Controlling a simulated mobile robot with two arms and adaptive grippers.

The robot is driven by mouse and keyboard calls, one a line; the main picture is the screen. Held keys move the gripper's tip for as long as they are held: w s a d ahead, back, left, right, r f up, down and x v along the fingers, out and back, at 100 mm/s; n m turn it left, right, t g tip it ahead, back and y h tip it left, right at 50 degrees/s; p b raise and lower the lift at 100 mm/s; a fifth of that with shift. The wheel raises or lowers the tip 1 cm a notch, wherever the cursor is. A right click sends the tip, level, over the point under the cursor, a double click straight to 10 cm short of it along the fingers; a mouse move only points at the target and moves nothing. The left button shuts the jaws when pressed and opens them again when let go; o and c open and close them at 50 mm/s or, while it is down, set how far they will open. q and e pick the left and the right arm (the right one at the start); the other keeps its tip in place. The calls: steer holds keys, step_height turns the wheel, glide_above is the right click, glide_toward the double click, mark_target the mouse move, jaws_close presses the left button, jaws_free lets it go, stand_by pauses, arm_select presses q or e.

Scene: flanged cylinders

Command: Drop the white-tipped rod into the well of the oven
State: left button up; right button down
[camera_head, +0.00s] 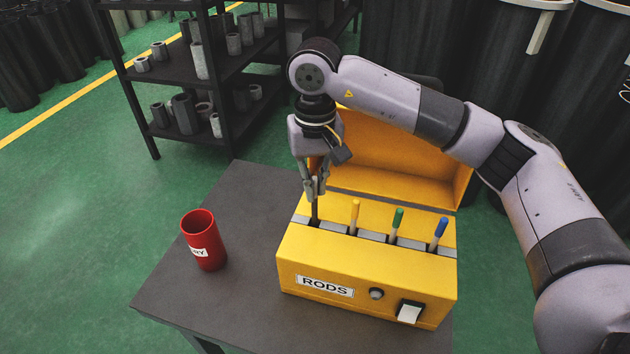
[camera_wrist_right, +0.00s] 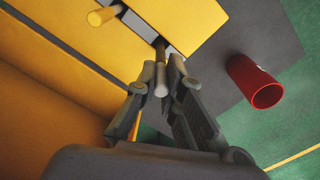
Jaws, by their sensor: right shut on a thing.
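The yellow oven (camera_head: 345,266), labelled RODS, stands on the dark table with its lid open at the back. Rods with yellow (camera_head: 355,212), green (camera_head: 397,219) and blue (camera_head: 440,229) tips stand in the grey strip along its top. My right gripper (camera_head: 315,190) is above the strip's left end, shut on the white-tipped rod (camera_wrist_right: 161,78). The rod is roughly upright, pale end up between the fingers. Its dark lower part (camera_head: 315,212) reaches down to the leftmost well; how deep it goes is unclear. My left gripper is out of view.
A red cup (camera_head: 204,240) stands on the table (camera_head: 236,300) left of the oven, with bare table around it. The open lid (camera_head: 400,155) rises behind the wells, close to my right gripper. A dark shelf (camera_head: 245,70) with grey cylinders stands behind.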

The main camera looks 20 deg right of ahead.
steer(key=shift+f+b, duration=0.5)
steer(key=shift+f, duration=0.1)
steer(key=c, duration=1.6)
jaws_free()
steer(key=shift+c, duration=0.2)
step_height(320, 180, up, 12)
steer(key=shift+r, duration=0.1)
